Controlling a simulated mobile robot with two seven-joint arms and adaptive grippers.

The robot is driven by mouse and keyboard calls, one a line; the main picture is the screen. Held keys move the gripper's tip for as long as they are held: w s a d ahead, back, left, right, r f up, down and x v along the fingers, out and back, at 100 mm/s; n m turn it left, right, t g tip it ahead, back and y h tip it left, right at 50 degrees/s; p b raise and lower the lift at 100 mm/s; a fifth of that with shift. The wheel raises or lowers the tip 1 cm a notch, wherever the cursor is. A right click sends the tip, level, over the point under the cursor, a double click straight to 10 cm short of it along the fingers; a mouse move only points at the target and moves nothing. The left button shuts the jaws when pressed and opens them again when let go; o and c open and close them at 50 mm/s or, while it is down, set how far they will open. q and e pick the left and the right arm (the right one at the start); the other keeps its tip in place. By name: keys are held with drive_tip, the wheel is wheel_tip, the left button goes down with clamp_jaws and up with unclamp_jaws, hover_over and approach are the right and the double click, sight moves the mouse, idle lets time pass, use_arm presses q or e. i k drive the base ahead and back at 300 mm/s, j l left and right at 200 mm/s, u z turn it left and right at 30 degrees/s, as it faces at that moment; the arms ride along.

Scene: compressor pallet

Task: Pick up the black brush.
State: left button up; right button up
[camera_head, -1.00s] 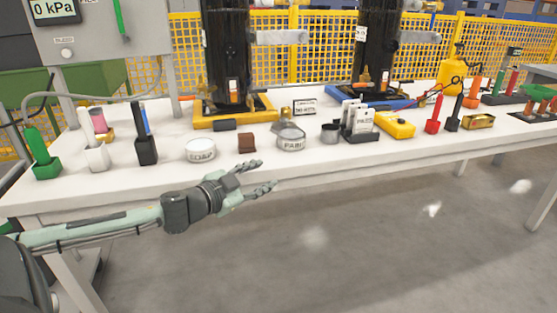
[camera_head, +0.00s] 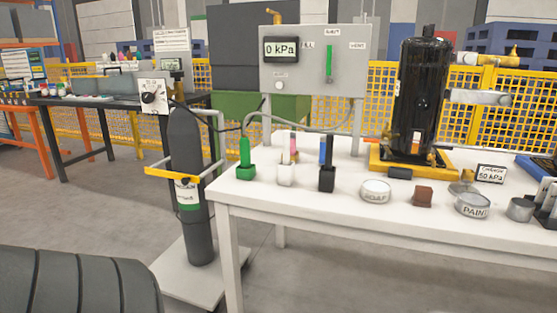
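A black upright item in a square black base (camera_head: 327,179) stands near the left part of the white table (camera_head: 340,216), with a blue piece behind its black stem. I cannot tell for sure which of these is the black brush. A green item in a green base (camera_head: 245,165) and a white base with a pink piece (camera_head: 286,172) stand to the left of the black upright item. Neither of my grippers is in view.
A soap tin (camera_head: 375,191), a brown block (camera_head: 422,197) and a paint tin (camera_head: 472,206) stand along the table's front. A gas cylinder (camera_head: 190,225) on a wheeled stand is left of the table. A black compressor (camera_head: 421,105) stands behind. Open floor lies at left.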

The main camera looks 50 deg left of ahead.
sight(330, 138)
drive_tip(key=u, duration=0.4)
drive_tip(key=i+u, duration=0.15)
drive_tip(key=u, duration=0.65)
drive_tip(key=i+u, duration=0.15)
drive_tip(key=u, duration=0.25)
drive_tip(key=i+l, duration=0.25)
drive_tip(key=i, duration=0.25)
drive_tip(key=i+l, duration=0.25)
drive_tip(key=i, duration=0.3)
drive_tip(key=l+z, duration=0.35)
drive_tip(key=z, duration=0.15)
drive_tip(key=l+z, duration=0.45)
drive_tip(key=u, duration=1)
drive_tip(key=j+z, duration=0.35)
drive_tip(key=k+j+z, duration=0.15)
drive_tip(key=z, duration=0.25)
drive_tip(key=k+j+z, duration=0.1)
drive_tip(key=j+z, duration=0.25)
